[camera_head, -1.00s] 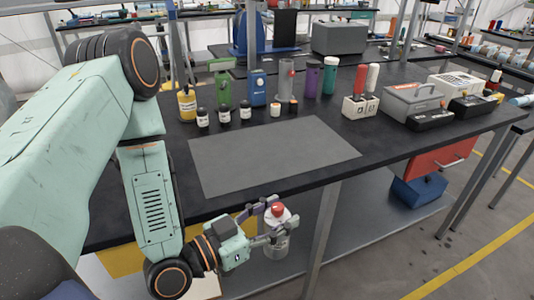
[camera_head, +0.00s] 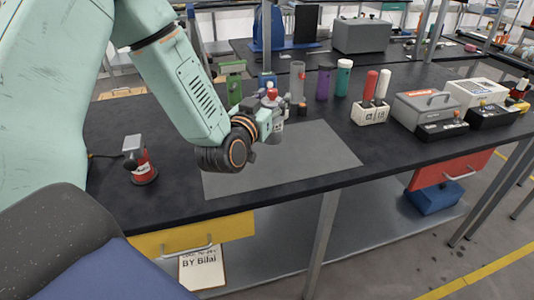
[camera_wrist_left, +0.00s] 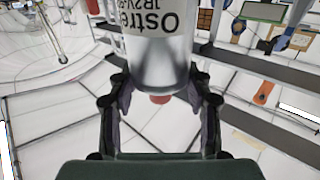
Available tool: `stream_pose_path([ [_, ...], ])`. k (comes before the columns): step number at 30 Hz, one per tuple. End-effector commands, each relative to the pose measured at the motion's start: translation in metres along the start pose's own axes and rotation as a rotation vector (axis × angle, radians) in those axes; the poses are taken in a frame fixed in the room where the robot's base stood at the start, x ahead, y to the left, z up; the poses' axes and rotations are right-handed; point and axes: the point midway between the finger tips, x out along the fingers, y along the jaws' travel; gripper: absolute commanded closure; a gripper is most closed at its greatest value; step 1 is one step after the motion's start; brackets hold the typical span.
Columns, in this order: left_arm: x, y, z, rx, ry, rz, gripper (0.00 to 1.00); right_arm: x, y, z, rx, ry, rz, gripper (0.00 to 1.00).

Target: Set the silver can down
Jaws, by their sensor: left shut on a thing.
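My left gripper (camera_head: 268,108) is shut on the silver can (camera_head: 277,133), gripping it near its red top. The can is upright over the back left part of the grey mat (camera_head: 310,160). I cannot tell whether its base touches the mat. In the left wrist view, the silver can (camera_wrist_left: 160,55) with dark lettering sits between the two fingers of my left gripper (camera_wrist_left: 160,100), and some of its red top shows beyond. My right gripper is not in view.
Behind the can stand a green bottle (camera_head: 234,88), a grey cylinder (camera_head: 297,82) and a purple bottle (camera_head: 322,84). A white holder with red and white bottles (camera_head: 369,112) is to the right. A red-and-grey item (camera_head: 142,168) stands at left. The mat's front is clear.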

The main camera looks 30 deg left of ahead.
Motion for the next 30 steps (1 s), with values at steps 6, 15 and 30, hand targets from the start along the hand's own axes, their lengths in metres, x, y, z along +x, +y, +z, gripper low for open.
stream_pose_path([
  [6, 0.014, -0.022, -0.017, 0.003, 0.004, -0.103, 1.00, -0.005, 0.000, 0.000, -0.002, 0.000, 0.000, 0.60],
  [15, 0.015, -0.021, 0.033, 0.006, 0.001, -0.108, 1.00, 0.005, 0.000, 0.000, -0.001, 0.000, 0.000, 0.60],
  [30, 0.016, -0.021, 0.080, 0.003, 0.005, -0.108, 1.00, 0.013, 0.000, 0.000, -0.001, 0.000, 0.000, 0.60],
])
